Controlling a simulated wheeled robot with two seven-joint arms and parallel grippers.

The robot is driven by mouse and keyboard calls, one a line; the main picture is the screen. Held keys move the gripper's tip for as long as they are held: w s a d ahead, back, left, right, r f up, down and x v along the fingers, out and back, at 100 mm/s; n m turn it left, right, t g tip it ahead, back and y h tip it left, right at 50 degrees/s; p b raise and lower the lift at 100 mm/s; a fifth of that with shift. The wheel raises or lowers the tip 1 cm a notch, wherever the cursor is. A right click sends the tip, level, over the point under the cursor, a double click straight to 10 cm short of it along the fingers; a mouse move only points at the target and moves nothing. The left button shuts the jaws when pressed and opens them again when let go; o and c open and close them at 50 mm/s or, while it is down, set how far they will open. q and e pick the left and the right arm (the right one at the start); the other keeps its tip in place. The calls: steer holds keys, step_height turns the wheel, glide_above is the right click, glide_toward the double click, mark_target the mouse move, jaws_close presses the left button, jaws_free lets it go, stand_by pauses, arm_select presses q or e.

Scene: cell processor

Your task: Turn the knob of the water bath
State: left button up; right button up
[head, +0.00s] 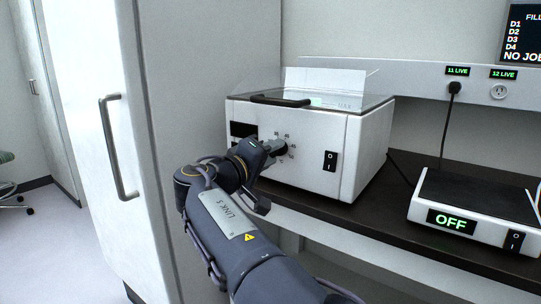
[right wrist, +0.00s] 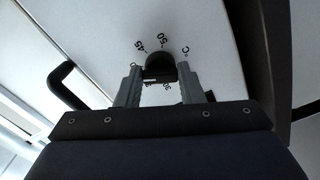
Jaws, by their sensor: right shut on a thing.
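The water bath (head: 310,150) is a white box with a clear lid and a black lid handle, standing on the dark bench. Its black knob (right wrist: 159,62) sits on the front panel, ringed by printed numbers and a °C mark. My right gripper (head: 276,148) is at the front panel, with its fingers on the knob. In the right wrist view the two grey fingers (right wrist: 158,80) stand on either side of the knob, shut on it. The knob's pointer mark cannot be made out. My left gripper is not in view.
A black rocker switch (head: 330,161) is on the bath's front, right of the knob. A device with a green OFF display (head: 451,222) stands to the right on the bench (head: 400,215). A tall white cabinet with a handle (head: 118,148) is close on the left.

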steer(key=shift+f, duration=0.1)
steer(key=o, duration=1)
steer(key=v, duration=0.7)
steer(key=shift+s+a+p, duration=0.25)
steer(key=shift+s+p, duration=0.05)
